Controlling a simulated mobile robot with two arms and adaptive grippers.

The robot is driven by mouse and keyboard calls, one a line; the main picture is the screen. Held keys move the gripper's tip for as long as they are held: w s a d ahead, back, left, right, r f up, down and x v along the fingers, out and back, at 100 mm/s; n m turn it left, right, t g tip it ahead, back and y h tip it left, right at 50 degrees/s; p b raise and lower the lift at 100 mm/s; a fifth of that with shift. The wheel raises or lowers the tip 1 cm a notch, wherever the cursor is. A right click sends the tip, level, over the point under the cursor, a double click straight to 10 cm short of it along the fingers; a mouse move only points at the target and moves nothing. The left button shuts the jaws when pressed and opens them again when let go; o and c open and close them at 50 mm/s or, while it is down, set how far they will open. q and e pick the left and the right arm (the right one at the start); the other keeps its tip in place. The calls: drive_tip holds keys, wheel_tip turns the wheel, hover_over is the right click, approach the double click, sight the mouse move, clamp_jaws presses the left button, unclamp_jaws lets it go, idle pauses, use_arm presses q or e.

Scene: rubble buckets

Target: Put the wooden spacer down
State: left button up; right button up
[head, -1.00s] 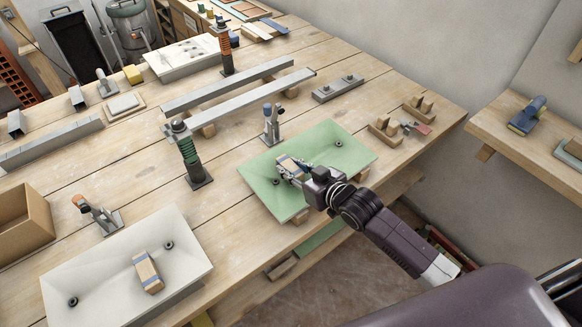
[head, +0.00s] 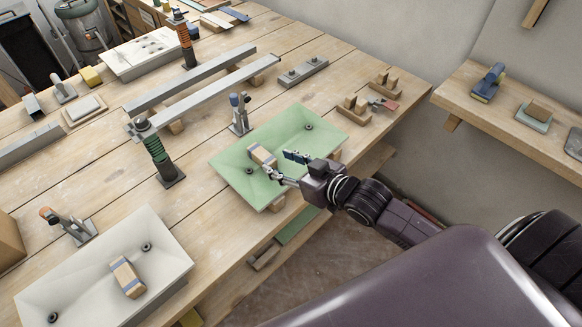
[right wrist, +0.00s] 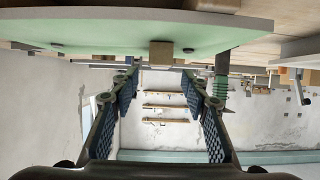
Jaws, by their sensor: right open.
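A wooden spacer (head: 262,156) with a bluish band lies on the green panel (head: 300,142), towards its left half. My right gripper (head: 288,166) is open and empty just to the right of the spacer, apart from it. In the right wrist view, which is upside down, the spacer (right wrist: 160,53) shows on the green panel (right wrist: 105,38) beyond the spread fingers (right wrist: 158,92). A second wooden block (head: 127,277) with a blue band lies on the white panel (head: 75,292). My left gripper is not in view.
A clamp (head: 239,113) stands at the green panel's far edge. A green-and-black post (head: 157,155) stands left of it, and long grey bars (head: 205,92) lie behind. Small wooden blocks (head: 355,108) sit to the right. Bare bench lies between the two panels.

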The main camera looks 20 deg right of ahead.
drive_tip(key=shift+v, duration=1.95)
